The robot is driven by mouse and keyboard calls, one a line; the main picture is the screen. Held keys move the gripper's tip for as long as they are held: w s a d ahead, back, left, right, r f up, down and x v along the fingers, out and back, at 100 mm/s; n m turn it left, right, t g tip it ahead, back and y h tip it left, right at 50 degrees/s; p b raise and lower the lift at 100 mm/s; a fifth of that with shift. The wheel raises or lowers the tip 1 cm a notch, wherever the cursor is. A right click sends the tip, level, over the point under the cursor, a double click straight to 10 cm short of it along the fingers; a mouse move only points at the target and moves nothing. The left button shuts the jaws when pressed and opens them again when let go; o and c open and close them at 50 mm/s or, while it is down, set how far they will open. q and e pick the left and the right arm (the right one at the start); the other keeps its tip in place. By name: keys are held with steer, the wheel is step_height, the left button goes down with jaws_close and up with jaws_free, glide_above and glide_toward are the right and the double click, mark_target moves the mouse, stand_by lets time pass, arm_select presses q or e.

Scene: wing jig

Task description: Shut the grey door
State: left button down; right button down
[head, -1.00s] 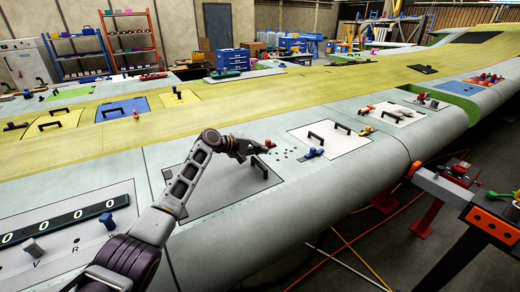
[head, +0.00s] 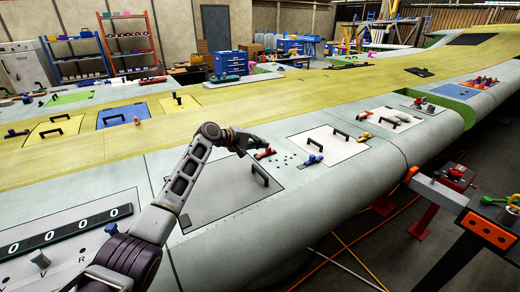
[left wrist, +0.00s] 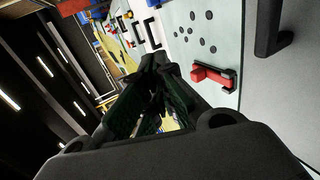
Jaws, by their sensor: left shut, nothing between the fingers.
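The grey door (head: 215,190) lies in the near wing skin with a black handle (head: 260,175) near its right end. It looks flush or nearly so in the head view. A red latch (head: 265,154) sits at the door's far right edge; the wrist view shows the red latch (left wrist: 210,75) beside the door edge and the black handle (left wrist: 272,30). My left gripper (head: 260,144) is shut and empty, just above and behind the red latch, seemingly apart from it. Its dark fingers (left wrist: 160,75) point along the wing. My right gripper is not in view.
A white panel (head: 328,146) with black handles and a blue latch (head: 313,160) lies to the right. Small dark holes dot the skin between. A counter panel (head: 70,232) is at the left. A red vise (head: 455,176) stands right of the wing.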

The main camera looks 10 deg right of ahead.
arm_select(q)
step_height(320, 180, up, 8)
steer(key=b, duration=0.1)
steer(key=shift+f, duration=0.2)
stand_by(0.3)
steer(key=shift+s+f, duration=0.1)
steer(key=shift+s, duration=0.05)
